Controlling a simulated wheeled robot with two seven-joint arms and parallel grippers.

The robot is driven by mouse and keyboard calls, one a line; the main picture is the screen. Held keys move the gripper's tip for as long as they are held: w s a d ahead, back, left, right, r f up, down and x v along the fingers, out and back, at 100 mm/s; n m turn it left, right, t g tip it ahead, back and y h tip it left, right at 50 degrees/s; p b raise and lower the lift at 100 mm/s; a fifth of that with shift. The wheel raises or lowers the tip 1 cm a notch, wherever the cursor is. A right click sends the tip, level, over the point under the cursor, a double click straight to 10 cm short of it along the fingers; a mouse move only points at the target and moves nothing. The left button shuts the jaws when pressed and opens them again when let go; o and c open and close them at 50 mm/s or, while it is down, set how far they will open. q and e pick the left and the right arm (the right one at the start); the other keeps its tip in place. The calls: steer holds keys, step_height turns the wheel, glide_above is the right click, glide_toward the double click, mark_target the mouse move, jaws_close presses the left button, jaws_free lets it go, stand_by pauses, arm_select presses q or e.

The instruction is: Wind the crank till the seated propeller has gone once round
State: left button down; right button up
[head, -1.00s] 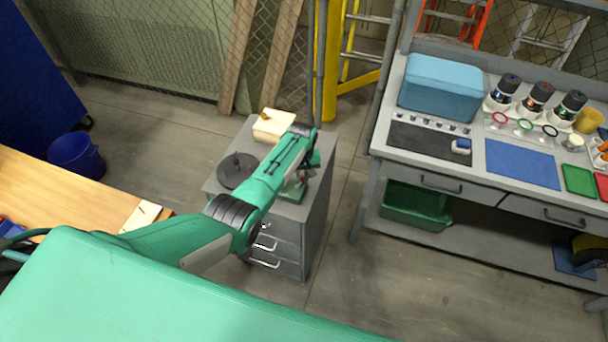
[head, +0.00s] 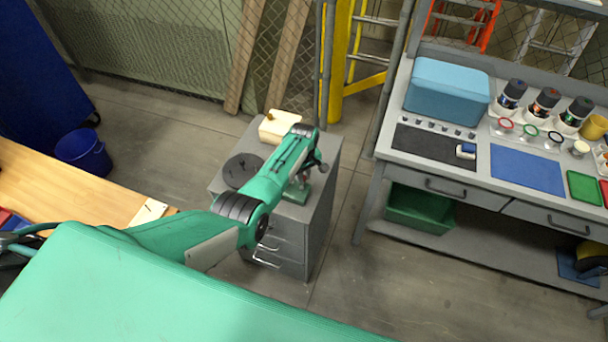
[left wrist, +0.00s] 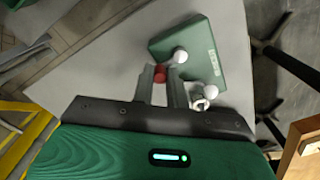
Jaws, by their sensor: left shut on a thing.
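The crank's red knob (left wrist: 160,73) sits between the two fingers of my left gripper (left wrist: 161,80) in the left wrist view, and the fingers are shut on it. Beside it is a green block (left wrist: 205,48) with a pale label and white round knobs. In the head view the green block (head: 297,194) stands on the grey cabinet, partly behind my left wrist, and my left gripper (head: 302,180) is small and partly hidden above it. I cannot make out the propeller with certainty. My right gripper is not in view.
The grey cabinet (head: 316,205) also bears a dark round disc (head: 238,172) and a cream box (head: 279,127). A workbench (head: 440,170) with a blue case (head: 447,90) stands to the right. A wooden table (head: 70,195) is at left, with a blue bucket (head: 84,152) behind it.

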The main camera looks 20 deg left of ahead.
arm_select(q)
steer(key=shift+w+r, duration=0.1)
steer(key=c, duration=1.4)
jaws_free()
steer(key=shift+r, duration=0.5)
step_height(320, 180, up, 13)
steer(key=b, duration=0.1)
steer(key=shift+f, duration=0.15)
